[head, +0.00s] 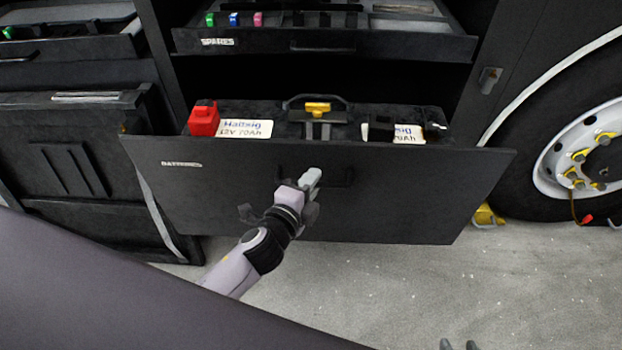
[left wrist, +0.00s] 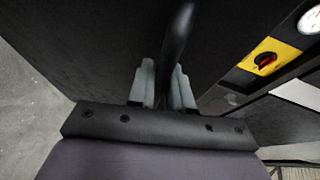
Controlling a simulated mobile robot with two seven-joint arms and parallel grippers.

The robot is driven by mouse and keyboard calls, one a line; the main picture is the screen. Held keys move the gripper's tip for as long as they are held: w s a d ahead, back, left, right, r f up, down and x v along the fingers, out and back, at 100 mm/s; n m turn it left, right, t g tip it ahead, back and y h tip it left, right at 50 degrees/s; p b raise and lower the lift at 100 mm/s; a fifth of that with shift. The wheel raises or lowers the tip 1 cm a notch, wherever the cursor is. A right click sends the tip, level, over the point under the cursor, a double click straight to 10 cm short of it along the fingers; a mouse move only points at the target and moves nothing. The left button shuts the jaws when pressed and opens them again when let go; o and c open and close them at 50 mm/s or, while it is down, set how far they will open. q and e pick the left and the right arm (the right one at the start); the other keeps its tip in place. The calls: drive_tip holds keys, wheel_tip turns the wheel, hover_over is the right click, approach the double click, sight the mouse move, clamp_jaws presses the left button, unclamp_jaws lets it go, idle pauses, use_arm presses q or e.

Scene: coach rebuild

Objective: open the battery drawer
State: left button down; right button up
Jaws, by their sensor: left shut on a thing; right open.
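The battery drawer (head: 410,205), a wide black front labelled "BATTERIES", stands out from the cabinet. Inside it show battery tops with white labels, a red terminal cover (head: 203,119) and a yellow-topped clamp (head: 317,108). My left gripper (head: 312,180) is at the middle of the front, shut on the dark drawer handle (head: 338,177). In the left wrist view the handle (left wrist: 180,35) runs as a black bar between both fingers (left wrist: 163,88). Two grey fingertips of my right gripper (head: 459,345) show apart at the bottom edge, empty and away from the drawer.
A drawer labelled "SPARES" (head: 390,42) with small coloured items is above. Another dark cabinet front (head: 70,160) stands at the left. A wheel (head: 590,150) and a yellow chock (head: 487,215) are at the right. The grey floor (head: 400,285) in front is clear.

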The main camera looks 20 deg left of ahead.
use_arm(q)
drive_tip(key=shift+s+d, duration=0.1)
drive_tip(key=shift+s, duration=0.25)
drive_tip(key=c, duration=1.1)
unclamp_jaws()
drive_tip(key=shift+v, duration=3.6)
drive_tip(key=s+a+f+n+g+p, duration=0.1)
drive_tip(key=s+f+n, duration=0.1)
drive_tip(key=s+n, duration=0.2)
drive_tip(key=s+a+f+n+g+p, duration=0.1)
drive_tip(key=s+f+n+g+p, duration=0.1)
drive_tip(key=n, duration=0.4)
drive_tip(key=s+a+f+n+g+p, duration=0.1)
drive_tip(key=s+a+f+n+g, duration=0.1)
drive_tip(key=s+f+n, duration=0.2)
drive_tip(key=shift+s+a+n, duration=0.1)
drive_tip(key=shift+s+n, duration=1)
drive_tip(key=shift+s, duration=0.4)
